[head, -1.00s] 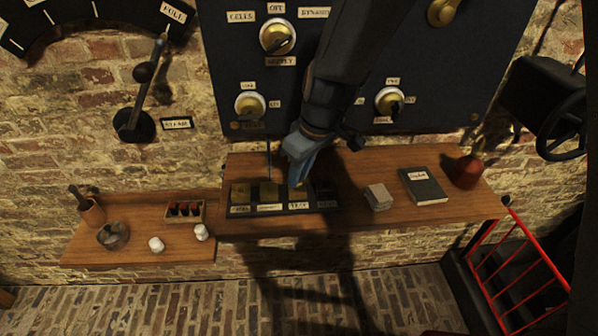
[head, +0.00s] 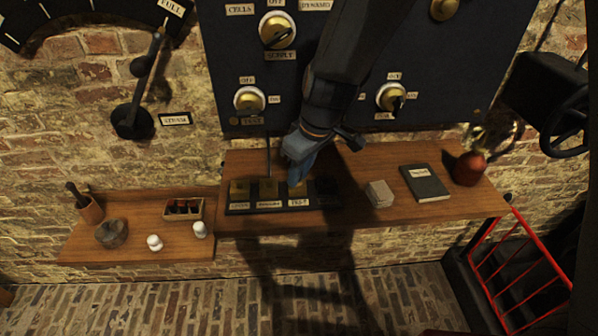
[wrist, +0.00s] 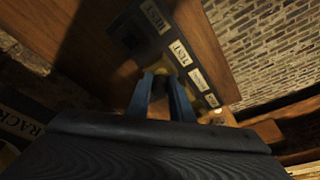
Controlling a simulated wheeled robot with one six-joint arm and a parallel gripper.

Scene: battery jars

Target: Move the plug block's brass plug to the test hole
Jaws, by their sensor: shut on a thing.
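The plug block (head: 326,197) is a dark strip on the wooden shelf, with brass squares and small pale labels along its front. My gripper (head: 298,178) points down at the block, over the brass piece behind the TEST label (head: 299,203). In the wrist view its two blue fingers (wrist: 162,92) reach the block beside the TEST label (wrist: 180,52), with the REST label (wrist: 155,16) next to it. The gripper is shut on the brass plug, which is mostly hidden between the fingers. I cannot tell how deep the plug sits.
The shelf (head: 358,216) also carries a pale stack of cards (head: 379,194), a dark book (head: 424,183) and a red rounded vessel (head: 468,169). A dark switch panel (head: 225,60) rises behind. A lower shelf at left holds a small box (head: 183,209) and white knobs.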

